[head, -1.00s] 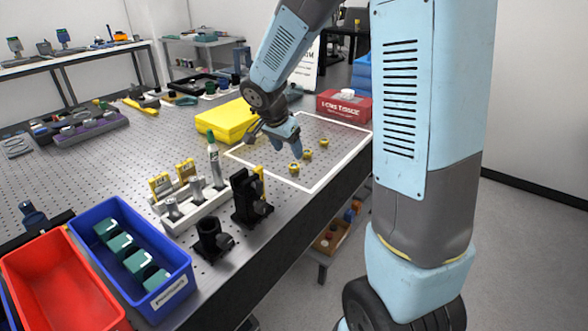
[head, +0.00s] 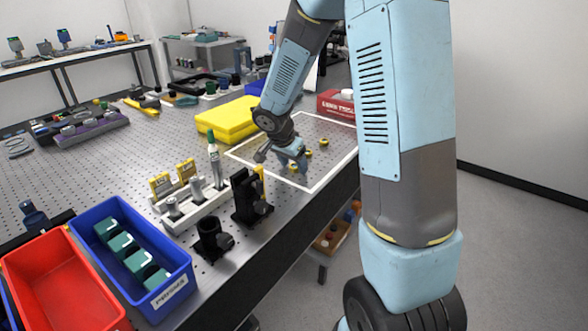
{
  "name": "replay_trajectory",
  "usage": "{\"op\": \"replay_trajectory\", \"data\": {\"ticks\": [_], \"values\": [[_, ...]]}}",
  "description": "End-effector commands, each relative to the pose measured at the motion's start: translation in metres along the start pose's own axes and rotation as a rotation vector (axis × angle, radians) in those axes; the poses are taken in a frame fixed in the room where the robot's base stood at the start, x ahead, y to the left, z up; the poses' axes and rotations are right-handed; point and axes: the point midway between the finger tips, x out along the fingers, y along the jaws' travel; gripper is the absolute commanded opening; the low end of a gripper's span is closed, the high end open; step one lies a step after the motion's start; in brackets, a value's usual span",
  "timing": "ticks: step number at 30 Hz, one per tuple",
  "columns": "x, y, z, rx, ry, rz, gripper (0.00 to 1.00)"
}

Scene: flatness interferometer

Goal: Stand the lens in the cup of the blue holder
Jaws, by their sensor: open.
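A yellow case (head: 227,119) and a red tissue box (head: 338,104) stand behind the outlined area. Black mounts (head: 211,240), a white rack (head: 190,212) with a bottle, a blue bin (head: 180,262) of teal blocks and a red bin (head: 65,285) fill the near side.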

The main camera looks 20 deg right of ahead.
Motion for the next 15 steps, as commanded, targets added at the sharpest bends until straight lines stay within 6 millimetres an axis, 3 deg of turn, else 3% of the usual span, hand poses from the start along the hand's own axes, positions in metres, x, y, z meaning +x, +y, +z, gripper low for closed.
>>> {"op": "replay_trajectory", "data": {"ticks": [3, 15], "values": [[0.0005, 0.0006, 0.0000, 0.000, -0.001, 0.001, 0.63], [0.0005, 0.0007, -0.0002, 0.000, -0.001, 0.002, 0.25]]}}
